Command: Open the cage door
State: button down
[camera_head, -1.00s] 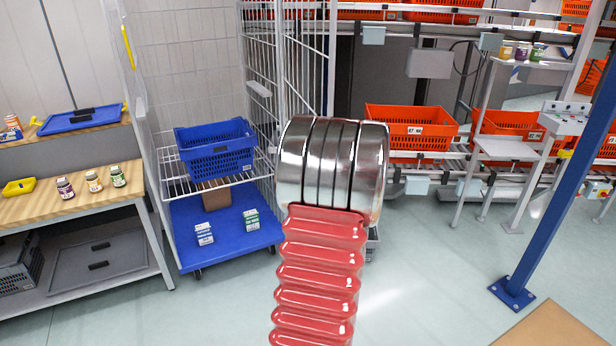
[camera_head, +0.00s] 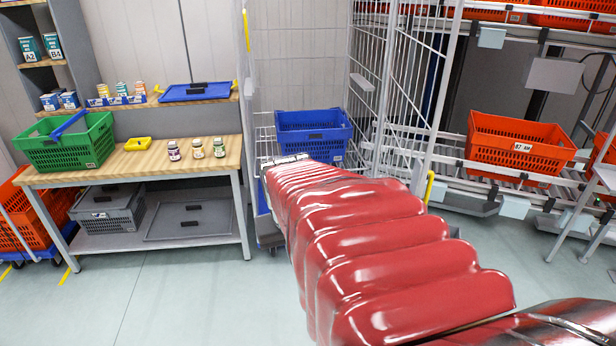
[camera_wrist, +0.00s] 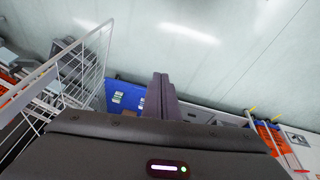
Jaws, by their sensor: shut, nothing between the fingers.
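The wire cage (camera_head: 365,85) stands against the back wall with a blue crate (camera_head: 312,135) inside. A wire panel that looks like its door (camera_head: 418,100) stands out at the cage's right side, with a yellow handle (camera_head: 430,187) on its outer edge. The cage front between the uprights looks open.
Orange totes (camera_head: 515,147) sit on the rack at right. Floor before the bench is clear.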

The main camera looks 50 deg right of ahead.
jog(key=a+r+n+t+y, duration=0.1)
jog(key=a+r+n, duration=0.1)
jog(key=a, duration=1)
jog(key=s+a+r+n+t+y, duration=0.1)
jog(key=a+n, duration=0.4)
jog(key=a, duration=0.7)
jog(key=shift+a+r+t+y, duration=0.15)
jog(key=shift+r+t+y, duration=0.4)
jog(key=shift+r, duration=0.2)
jog(key=shift+s, duration=0.15)
